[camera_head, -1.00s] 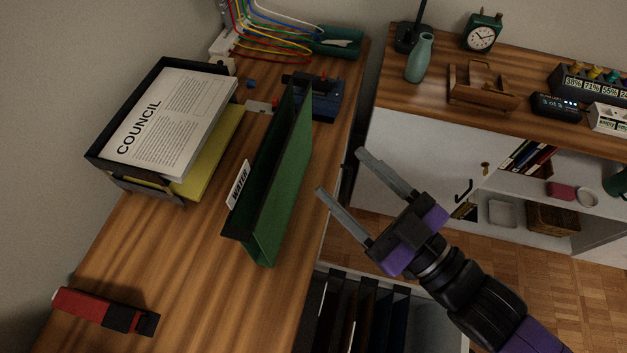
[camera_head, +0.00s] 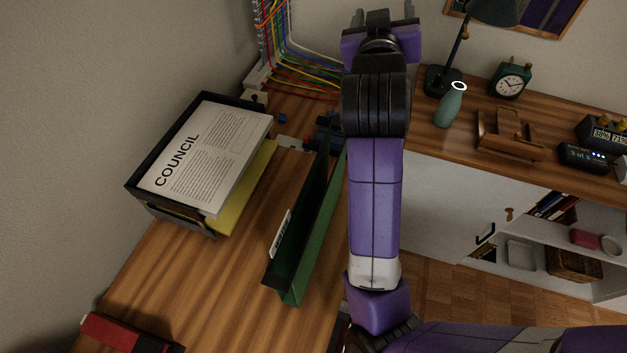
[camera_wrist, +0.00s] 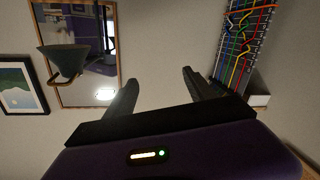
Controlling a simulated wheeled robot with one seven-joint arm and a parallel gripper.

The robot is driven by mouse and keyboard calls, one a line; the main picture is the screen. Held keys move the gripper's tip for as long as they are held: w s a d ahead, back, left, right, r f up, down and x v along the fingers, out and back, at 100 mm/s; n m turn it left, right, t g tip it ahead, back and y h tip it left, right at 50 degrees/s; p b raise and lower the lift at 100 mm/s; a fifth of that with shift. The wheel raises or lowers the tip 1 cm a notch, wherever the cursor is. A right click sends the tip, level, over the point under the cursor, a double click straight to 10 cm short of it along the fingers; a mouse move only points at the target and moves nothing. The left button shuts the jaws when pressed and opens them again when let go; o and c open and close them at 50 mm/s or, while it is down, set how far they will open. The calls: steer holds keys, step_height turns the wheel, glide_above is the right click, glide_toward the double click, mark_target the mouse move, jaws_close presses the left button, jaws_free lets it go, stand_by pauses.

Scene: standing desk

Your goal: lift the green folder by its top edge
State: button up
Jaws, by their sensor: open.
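The green folder (camera_head: 324,205) stands on its edge on the wooden desk in the head view, with a dark inner side and a white label (camera_head: 281,234) at its left. Its far right part is hidden behind my arm. My gripper (camera_head: 382,14) is raised beyond the far end of the folder, pointing up and away towards the wall. It is open and empty, and apart from the folder. In the wrist view my two fingers (camera_wrist: 160,85) are spread with only wall between them, and the folder does not show.
A black tray (camera_head: 133,187) with papers headed COUNCIL stands left of the folder. A red and black object (camera_head: 125,335) lies at the near left. Coloured cables (camera_head: 298,70) hang at the back. A lamp (camera_head: 446,80) and green bottle (camera_head: 451,106) stand on the right cabinet.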

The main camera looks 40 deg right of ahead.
step_height(320, 180, down, 6)
steer(key=s+m+g+y, duration=0.3)
steer(key=m+g, duration=0.1)
steer(key=g, duration=0.1)
steer(key=m+g+y+p, duration=0.1)
steer(key=g+y+p, duration=0.1)
steer(key=g+y, duration=0.35)
glide_above(312, 185)
steer(key=d, duration=0.7)
steer(key=shift+t+y, duration=0.55)
steer(key=shift+t, duration=0.1)
step_height(312, 185, down, 8)
steer(key=shift+w+f, duration=0.1)
steer(key=shift+f, duration=0.1)
steer(key=s+a+f+g+y, duration=0.2)
steer(key=s+a+y, duration=0.1)
steer(key=a, duration=0.6)
step_height(312, 185, down, 7)
steer(key=shift+s+f+y+p, duration=0.15)
steer(key=shift+s+y+p, duration=0.15)
steer(key=shift+s+p, duration=0.1)
steer(key=shift+a, duration=0.1)
jaws_close()
